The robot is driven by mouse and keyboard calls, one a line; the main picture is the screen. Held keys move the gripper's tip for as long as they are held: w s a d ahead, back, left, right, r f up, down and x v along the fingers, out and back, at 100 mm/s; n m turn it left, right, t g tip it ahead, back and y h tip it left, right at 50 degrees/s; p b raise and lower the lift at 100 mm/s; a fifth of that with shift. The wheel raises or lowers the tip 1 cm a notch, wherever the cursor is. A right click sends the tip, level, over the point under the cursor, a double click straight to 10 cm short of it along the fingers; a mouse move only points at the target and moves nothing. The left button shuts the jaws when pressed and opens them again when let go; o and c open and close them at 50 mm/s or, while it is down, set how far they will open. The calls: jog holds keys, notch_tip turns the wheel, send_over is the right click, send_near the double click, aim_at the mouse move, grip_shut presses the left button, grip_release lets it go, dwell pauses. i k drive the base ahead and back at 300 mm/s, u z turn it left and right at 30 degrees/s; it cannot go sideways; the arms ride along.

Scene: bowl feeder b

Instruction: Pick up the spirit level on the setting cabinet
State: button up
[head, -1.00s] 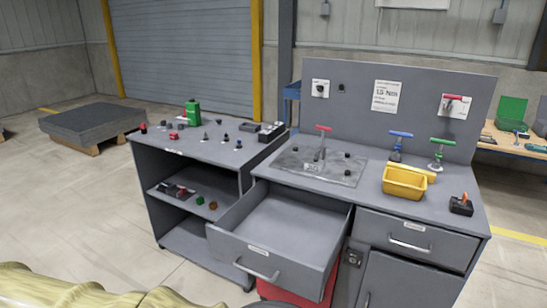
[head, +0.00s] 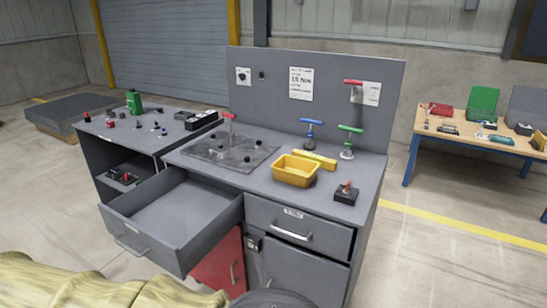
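A yellow bar that looks like the spirit level (head: 318,159) lies on top of the grey cabinet (head: 220,177), just behind a yellow bin (head: 296,171). The bin hides part of it; I cannot make out any vials. It lies in front of the blue-handled tool (head: 311,132) and the green-handled tool (head: 348,141). My gripper is not in view.
The cabinet's left drawer (head: 180,212) is pulled out and empty; the right drawer (head: 298,227) is shut. A black block with a red-orange knob (head: 346,193) stands at the right front corner. A wooden-topped bench (head: 470,139) stands at right. Floor between is clear.

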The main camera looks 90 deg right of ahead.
aim_at(327, 163)
jog(key=k, duration=1.25)
jog(key=z, duration=1.5)
